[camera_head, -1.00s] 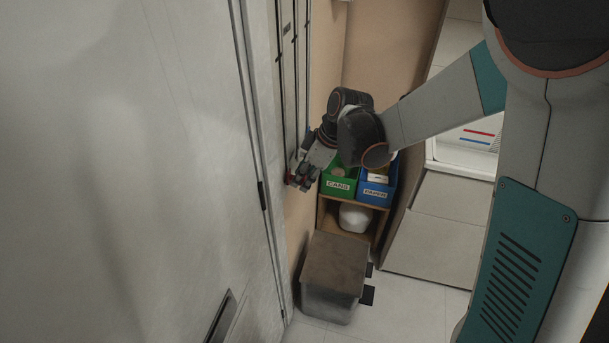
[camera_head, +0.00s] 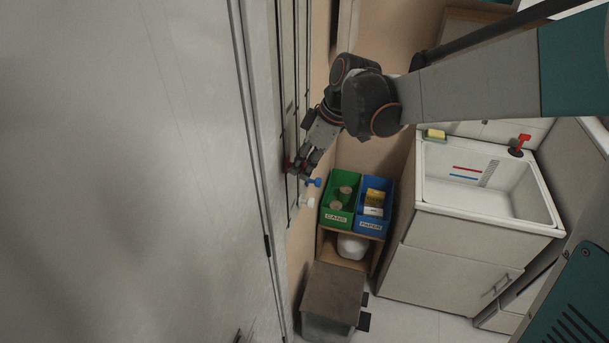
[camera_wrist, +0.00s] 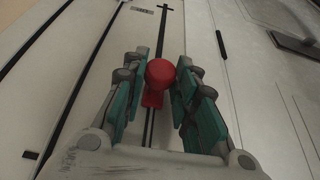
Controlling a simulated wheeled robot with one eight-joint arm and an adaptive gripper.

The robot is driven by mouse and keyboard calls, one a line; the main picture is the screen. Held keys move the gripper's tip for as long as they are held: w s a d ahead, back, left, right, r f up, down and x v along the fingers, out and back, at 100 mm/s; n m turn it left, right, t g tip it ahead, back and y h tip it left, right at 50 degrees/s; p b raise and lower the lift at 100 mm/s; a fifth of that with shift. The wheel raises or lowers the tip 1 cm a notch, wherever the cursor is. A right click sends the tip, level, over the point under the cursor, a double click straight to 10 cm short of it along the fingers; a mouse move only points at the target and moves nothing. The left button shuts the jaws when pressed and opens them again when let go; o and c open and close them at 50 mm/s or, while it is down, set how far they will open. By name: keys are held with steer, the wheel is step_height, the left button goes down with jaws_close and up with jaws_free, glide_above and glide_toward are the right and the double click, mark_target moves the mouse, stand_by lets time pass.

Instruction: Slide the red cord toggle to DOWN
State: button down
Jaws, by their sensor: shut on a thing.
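The red cord toggle (camera_wrist: 158,80) is a rounded red knob on a thin dark vertical line in the wrist view. My gripper (camera_wrist: 162,68) has its teal-padded fingers on either side of the toggle and is shut on it. In the head view my gripper (camera_head: 300,168) is at the pale wall panel with its cords, and a little red (camera_head: 287,163) shows at its fingertips. Much of the toggle is hidden by the fingers in the head view.
A blue toggle (camera_head: 313,182) and a white toggle (camera_head: 307,202) are just below my gripper. A green CANS bin (camera_head: 337,217) and a blue PAPER bin (camera_head: 371,226) stand on a wooden shelf. A lidded box (camera_head: 333,288) is below; a white sink (camera_head: 430,190) is right.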

step_height(320, 180, up, 42)
steer(key=p, duration=1.9)
steer(key=shift+s, duration=0.15)
steer(key=shift+f, duration=0.1)
steer(key=c, duration=1.3)
jaws_free()
steer(key=v, duration=1.2)
